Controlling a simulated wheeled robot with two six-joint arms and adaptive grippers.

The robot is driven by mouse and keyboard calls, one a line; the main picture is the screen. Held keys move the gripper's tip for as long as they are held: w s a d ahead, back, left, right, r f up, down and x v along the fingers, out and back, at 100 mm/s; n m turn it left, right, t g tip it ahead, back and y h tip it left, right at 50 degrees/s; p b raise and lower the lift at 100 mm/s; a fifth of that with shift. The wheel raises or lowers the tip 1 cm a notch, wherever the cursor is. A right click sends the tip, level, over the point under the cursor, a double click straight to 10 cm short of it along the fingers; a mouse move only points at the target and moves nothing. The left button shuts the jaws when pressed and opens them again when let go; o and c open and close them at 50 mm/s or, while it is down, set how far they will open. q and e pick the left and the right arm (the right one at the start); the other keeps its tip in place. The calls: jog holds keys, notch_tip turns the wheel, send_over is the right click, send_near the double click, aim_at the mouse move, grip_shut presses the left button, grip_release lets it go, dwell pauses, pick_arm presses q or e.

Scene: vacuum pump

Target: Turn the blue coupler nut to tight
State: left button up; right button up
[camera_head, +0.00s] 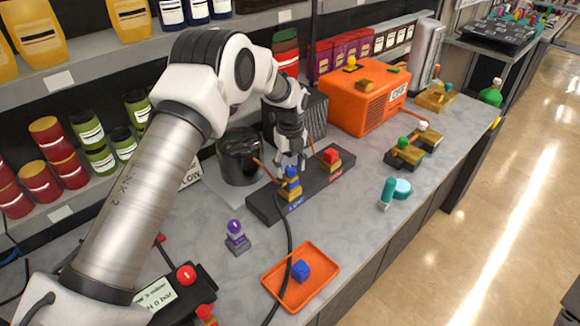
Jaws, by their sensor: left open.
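The blue coupler nut (291,174) sits on a brass fitting on a black manifold block (262,204) in the middle of the counter. A red nut (331,156) sits on a second brass fitting at the right end of that block. My left gripper (290,163) points down at the blue nut, its fingers open. The fingertips are right above or beside the nut; I cannot tell whether they touch it. The nut's far side is partly hidden. My right gripper is not in view.
A black pump cylinder (240,157) stands behind the block. A purple-topped fitting (236,236) stands at left. An orange machine (365,96) stands at the back right.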

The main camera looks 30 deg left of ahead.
aim_at(290, 167)
pick_arm(q)
notch_tip(290, 167, up, 12)
jog(key=shift+f, duration=0.15)
dwell(0.4)
